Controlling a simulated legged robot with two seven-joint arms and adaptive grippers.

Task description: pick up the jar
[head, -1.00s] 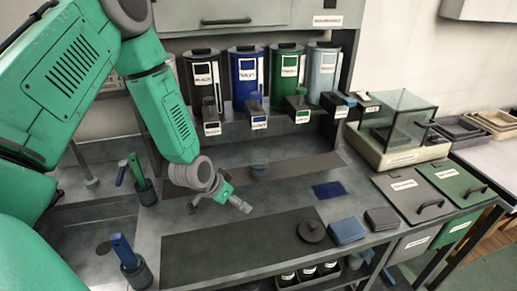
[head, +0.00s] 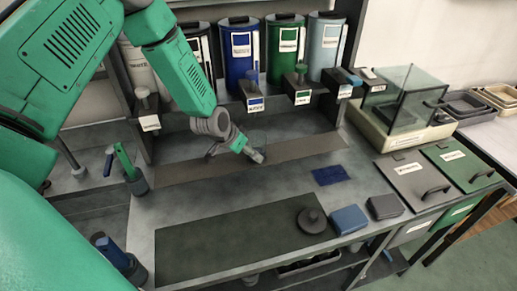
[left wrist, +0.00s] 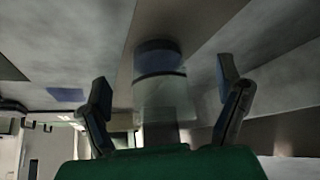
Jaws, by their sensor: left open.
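The jar is clear glass with a dark blue band, and it stands on the back strip of the counter. In the left wrist view the jar (left wrist: 160,88) is between my two open fingers (left wrist: 165,100), with a gap on each side. In the head view only a faint part of the jar (head: 259,138) shows, behind my left gripper (head: 236,154). That gripper is open and low over the counter, close to the jar. I cannot tell whether a finger touches it. My right gripper is out of view.
Several labelled canisters (head: 285,52) stand on the shelf behind, with dispensers below. A round dark lid (head: 312,219), a blue box (head: 348,219) and a grey box (head: 385,206) lie at the front right.

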